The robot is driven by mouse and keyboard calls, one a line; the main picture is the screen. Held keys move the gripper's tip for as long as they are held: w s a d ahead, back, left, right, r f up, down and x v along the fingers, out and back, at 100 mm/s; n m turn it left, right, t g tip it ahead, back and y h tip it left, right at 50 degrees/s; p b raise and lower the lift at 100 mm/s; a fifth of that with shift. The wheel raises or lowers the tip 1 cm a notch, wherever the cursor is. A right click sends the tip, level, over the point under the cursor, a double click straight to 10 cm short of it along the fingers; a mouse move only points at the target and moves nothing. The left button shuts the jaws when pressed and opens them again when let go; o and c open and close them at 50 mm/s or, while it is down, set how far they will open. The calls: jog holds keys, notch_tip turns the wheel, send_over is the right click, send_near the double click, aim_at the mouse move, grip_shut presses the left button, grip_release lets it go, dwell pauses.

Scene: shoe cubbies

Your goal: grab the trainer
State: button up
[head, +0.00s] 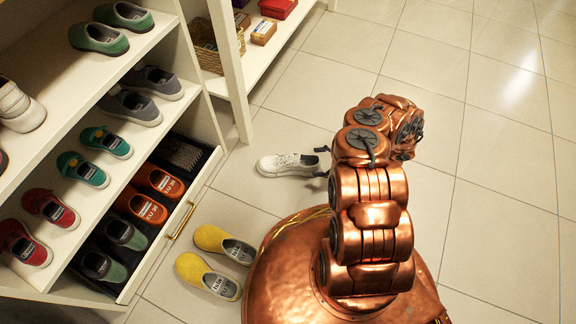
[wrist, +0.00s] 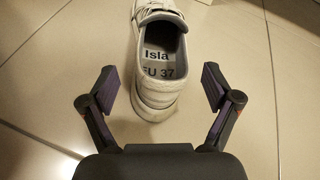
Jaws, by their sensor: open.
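A white trainer (head: 287,165) lies on the tiled floor in the head view, left of my copper arm. In the wrist view the trainer (wrist: 158,55) is upright with its heel towards me. Its insole reads "Isla" and "EU 37". The toe is cut off by the top edge. My gripper (wrist: 160,84) is open and empty, its two dark fingers spread to either side of the trainer's heel, with gaps between. In the head view my gripper (head: 325,161) is mostly hidden by the arm, with dark finger parts showing at the trainer's right end.
A yellow pair of shoes (head: 212,260) stands on the floor near my base. The shoe cubby (head: 178,103) at left holds several pairs, with a low drawer (head: 165,240) pulled out. A low shelf (head: 262,62) stands behind. The floor at right is clear.

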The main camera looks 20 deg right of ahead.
aim_at(306, 162)
jog(key=b+x, duration=0.2)
jog(key=x, duration=0.2)
jog(key=shift+w+a+r, duration=0.1)
jog(key=shift+a, duration=0.2)
jog(key=c, duration=1.4)
